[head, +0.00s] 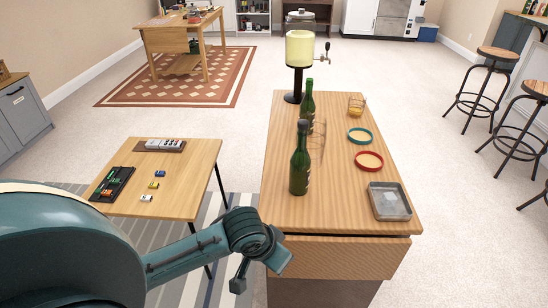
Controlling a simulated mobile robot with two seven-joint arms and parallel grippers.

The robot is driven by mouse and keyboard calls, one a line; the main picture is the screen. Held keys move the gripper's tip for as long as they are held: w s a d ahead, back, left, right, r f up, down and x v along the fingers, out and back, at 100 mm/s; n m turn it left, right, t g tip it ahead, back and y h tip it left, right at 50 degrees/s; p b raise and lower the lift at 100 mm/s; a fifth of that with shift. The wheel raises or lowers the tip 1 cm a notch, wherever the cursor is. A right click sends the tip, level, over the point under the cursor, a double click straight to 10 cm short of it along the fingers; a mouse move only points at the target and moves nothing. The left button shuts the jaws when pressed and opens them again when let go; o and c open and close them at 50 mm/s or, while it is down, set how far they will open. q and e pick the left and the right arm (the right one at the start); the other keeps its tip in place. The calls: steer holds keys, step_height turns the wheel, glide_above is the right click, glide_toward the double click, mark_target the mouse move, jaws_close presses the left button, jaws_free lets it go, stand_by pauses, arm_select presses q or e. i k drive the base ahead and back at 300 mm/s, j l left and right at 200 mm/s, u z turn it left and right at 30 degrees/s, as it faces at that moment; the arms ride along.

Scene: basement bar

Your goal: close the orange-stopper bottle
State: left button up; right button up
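Two dark green bottles stand upright on the wooden counter: a front bottle (300,172) and a rear bottle (307,108). The front bottle has a dark top. No orange stopper is clear on either bottle, so I cannot tell which is the orange-stopper one. Faint thin wire shapes show just right of the bottles. My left gripper (256,274) is at the end of the teal arm, beside the counter's near left edge, apart from both bottles. Its finger opening is not clear. My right gripper is out of view.
The counter (343,210) also holds a drink dispenser (299,50), a small amber glass (356,105), a teal ring (360,136), a red-rimmed dish (369,161) and a grey tray (390,214). A low table (190,178) with small items stands left. Stools (487,85) stand right.

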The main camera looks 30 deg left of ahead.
mark_target(307, 104)
steer(key=i+l+z, duration=0.45)
steer(key=l, duration=0.15)
steer(key=i+l+z, duration=0.9)
steer(key=i+u, duration=0.7)
steer(key=i+l+u, duration=0.15)
steer(key=u, duration=0.2)
steer(key=i+u, duration=0.15)
steer(key=u, duration=0.3)
steer(key=i+u, duration=0.2)
steer(key=u, duration=0.2)
steer(key=i+l+u, duration=0.1)
steer(key=u, duration=0.35)
steer(key=i+l+u, duration=0.15)
steer(key=u, duration=0.3)
steer(key=i+l+u, duration=0.2)
steer(key=u, duration=0.25)
steer(key=l+u, duration=0.25)
steer(key=u, duration=0.15)
steer(key=i+l+u, duration=0.2)
steer(key=l+u, duration=0.25)
steer(key=i+l+u, duration=0.1)
steer(key=l+u, duration=0.15)
steer(key=u, duration=0.2)
steer(key=l+u, duration=0.4)
steer(key=l, duration=0.35)
